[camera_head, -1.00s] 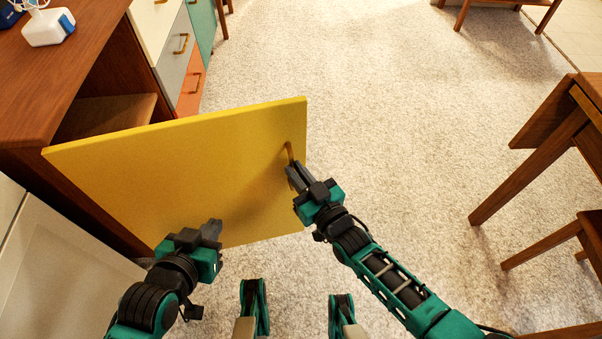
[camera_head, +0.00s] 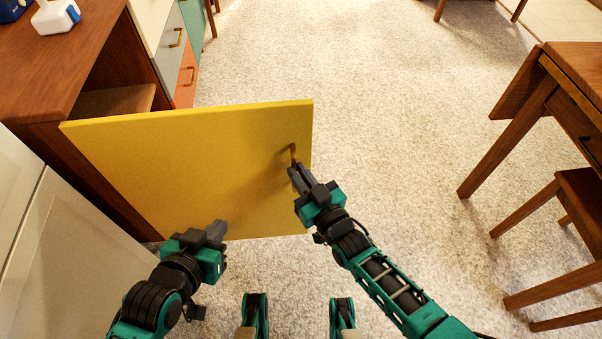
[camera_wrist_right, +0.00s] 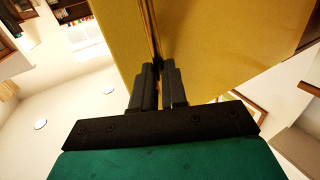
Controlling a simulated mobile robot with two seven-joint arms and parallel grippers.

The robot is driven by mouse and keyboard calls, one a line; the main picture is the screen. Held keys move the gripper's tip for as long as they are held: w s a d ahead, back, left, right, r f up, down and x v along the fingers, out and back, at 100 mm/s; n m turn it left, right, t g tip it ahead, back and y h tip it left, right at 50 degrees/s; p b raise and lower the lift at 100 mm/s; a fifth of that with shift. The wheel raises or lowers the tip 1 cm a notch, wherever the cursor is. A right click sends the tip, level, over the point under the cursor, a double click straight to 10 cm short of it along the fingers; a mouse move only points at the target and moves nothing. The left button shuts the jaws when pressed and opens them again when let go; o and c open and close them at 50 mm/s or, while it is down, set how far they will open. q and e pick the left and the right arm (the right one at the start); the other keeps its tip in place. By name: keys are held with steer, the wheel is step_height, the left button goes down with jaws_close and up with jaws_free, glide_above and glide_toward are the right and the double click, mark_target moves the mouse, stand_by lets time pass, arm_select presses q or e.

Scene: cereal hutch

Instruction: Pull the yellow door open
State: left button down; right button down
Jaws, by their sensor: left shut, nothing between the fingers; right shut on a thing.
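The yellow door (camera_head: 190,170) stands swung out from the wooden hutch (camera_head: 40,90), and an open compartment shows behind it. The door's brass handle (camera_head: 294,154) is near its right edge. My right gripper (camera_head: 295,172) is shut on the handle; its fingers mostly hide the lower part. In the right wrist view, the two fingers (camera_wrist_right: 159,85) close on the handle against the yellow door (camera_wrist_right: 215,45). My left gripper (camera_head: 218,232) is shut and empty, close to the door's lower edge at the left; whether it touches the door I cannot tell.
White, grey and orange drawer fronts (camera_head: 186,75) lie beyond the compartment. A white-and-blue object (camera_head: 56,16) stands on the hutch top. White cabinet panels (camera_head: 60,250) are at the lower left. A wooden table (camera_head: 570,75) and stool (camera_head: 570,200) stand right. Carpet (camera_head: 400,110) between is clear.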

arm_select(q)
steer(key=shift+s, duration=0.4)
arm_select(e)
steer(key=shift+s+a, duration=0.55)
steer(key=shift+s, duration=0.1)
steer(key=c, duration=1.2)
jaws_free()
arm_select(q)
steer(key=shift+a, duration=0.15)
arm_select(e)
steer(key=shift+o, duration=0.2)
steer(key=shift+d, duration=0.15)
